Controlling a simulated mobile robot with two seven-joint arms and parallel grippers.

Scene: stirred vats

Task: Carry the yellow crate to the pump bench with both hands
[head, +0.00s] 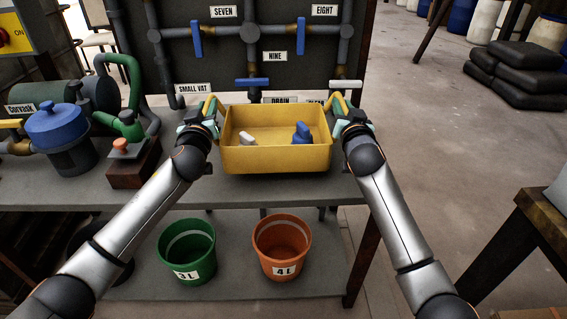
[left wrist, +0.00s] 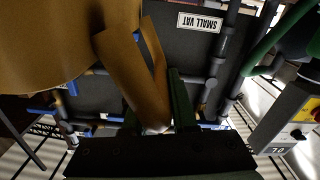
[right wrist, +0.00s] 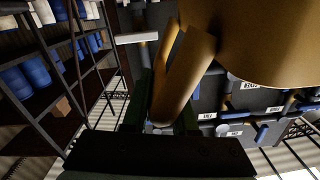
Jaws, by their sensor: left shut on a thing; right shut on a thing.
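The yellow crate (head: 277,159) is at the right part of the grey pump bench (head: 330,188), level, in the head view. I cannot tell whether it rests on the bench top or is just above it. A white item (head: 248,139) and a blue item (head: 301,134) lie inside it. My left gripper (head: 209,112) is shut on the crate's left handle, which also shows in the left wrist view (left wrist: 143,75). My right gripper (head: 341,110) is shut on the right handle, which fills the middle of the right wrist view (right wrist: 182,80). The fingertips are partly hidden behind the handles.
A blue-lidded pot (head: 57,127), a red-button box (head: 133,165) and a green pump stand on the bench's left. A pipe panel (head: 275,70) with valves rises behind. A green bucket (head: 186,250) and an orange bucket (head: 282,247) sit on the lower shelf.

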